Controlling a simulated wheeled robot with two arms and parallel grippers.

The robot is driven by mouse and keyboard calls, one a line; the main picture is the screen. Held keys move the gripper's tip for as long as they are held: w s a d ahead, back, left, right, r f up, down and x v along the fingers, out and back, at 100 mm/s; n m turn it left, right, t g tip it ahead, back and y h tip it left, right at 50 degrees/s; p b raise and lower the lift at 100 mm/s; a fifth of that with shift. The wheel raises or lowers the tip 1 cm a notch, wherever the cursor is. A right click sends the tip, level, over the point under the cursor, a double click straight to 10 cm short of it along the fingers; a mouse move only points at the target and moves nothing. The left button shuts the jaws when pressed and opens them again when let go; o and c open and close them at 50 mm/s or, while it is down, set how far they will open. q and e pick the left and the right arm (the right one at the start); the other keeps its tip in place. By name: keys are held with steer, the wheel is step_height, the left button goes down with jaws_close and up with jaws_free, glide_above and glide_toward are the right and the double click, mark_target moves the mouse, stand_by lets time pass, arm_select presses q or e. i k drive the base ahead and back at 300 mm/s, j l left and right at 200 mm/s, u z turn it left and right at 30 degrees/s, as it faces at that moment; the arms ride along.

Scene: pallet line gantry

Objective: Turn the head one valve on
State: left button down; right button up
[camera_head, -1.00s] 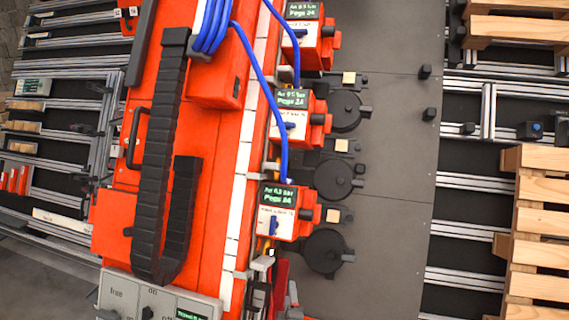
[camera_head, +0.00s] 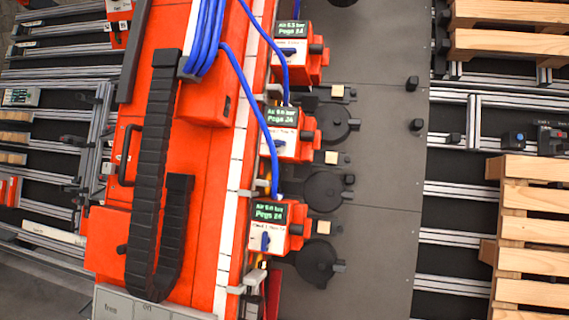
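Several orange-red heads stand in a column along the machine's right side, each with a green-lit display and a white plate. The lowest head (camera_head: 295,228) has a small label on its white plate; it seems to begin with "Head 1" but is blurred. Its blue valve handle (camera_head: 265,241) stands roughly upright on the plate. The middle head (camera_head: 305,134) and upper head (camera_head: 311,56) carry blue handles that look more sideways. The lowest display (camera_head: 266,211) shows an air pressure in bar and a "Pegs" count. Neither of my grippers shows.
Blue hoses (camera_head: 255,95) run down to the heads. Black round parts (camera_head: 318,262) sit right of them on a grey plate (camera_head: 375,170). A grey control panel (camera_head: 150,306) is cut off at the bottom left. Wooden pallets (camera_head: 535,230) lie on rails at the right.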

mark_target(266, 239)
steer(key=l, duration=1.15)
steer(key=u, duration=1.7)
steer(key=l, duration=0.1)
